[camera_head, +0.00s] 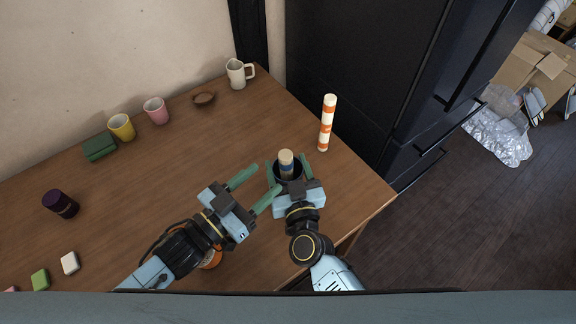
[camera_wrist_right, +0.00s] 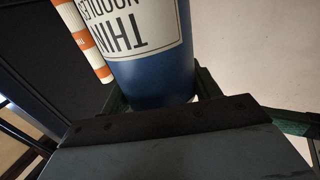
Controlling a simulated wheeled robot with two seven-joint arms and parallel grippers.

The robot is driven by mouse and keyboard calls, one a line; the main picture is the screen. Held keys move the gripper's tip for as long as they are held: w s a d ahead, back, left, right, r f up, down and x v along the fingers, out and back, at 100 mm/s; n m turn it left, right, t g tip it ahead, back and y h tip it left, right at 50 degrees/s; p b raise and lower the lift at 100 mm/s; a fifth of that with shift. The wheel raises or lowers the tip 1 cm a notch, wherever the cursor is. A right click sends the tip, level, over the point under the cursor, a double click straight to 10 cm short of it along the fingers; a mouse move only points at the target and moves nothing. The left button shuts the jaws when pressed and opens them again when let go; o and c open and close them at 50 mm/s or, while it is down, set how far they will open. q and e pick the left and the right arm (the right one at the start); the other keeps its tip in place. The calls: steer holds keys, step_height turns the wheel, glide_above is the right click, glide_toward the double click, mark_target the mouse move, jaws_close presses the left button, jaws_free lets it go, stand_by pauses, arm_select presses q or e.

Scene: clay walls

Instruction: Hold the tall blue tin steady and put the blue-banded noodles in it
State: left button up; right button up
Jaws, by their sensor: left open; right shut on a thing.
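The tall blue tin (camera_head: 297,178) stands at the right part of the table; its label in the right wrist view (camera_wrist_right: 160,85) reads "THIN NOODLES". My right gripper (camera_head: 288,172) is shut on the tin, one finger on each side. The blue-banded noodles (camera_head: 286,160), a pale cylinder with a blue band, stand in the tin's mouth with their upper end above the rim. Their lower end is hidden in the tin. My left gripper (camera_head: 266,180) is open and empty just left of the tin, its fingers pointing toward it.
Orange-banded noodles (camera_head: 327,123) stand upright behind the tin, to its right. A white mug (camera_head: 236,75), brown bowl (camera_head: 204,98), pink cup (camera_head: 156,110), yellow cup (camera_head: 121,127) and green box (camera_head: 99,147) line the wall side. A dark jar (camera_head: 60,204) is far left. The table's middle is clear.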

steer(key=shift+f, duration=0.1)
steer(key=o, duration=1.1)
steer(key=shift+c, duration=0.2)
steer(key=shift+s, duration=0.1)
steer(key=v, duration=0.8)
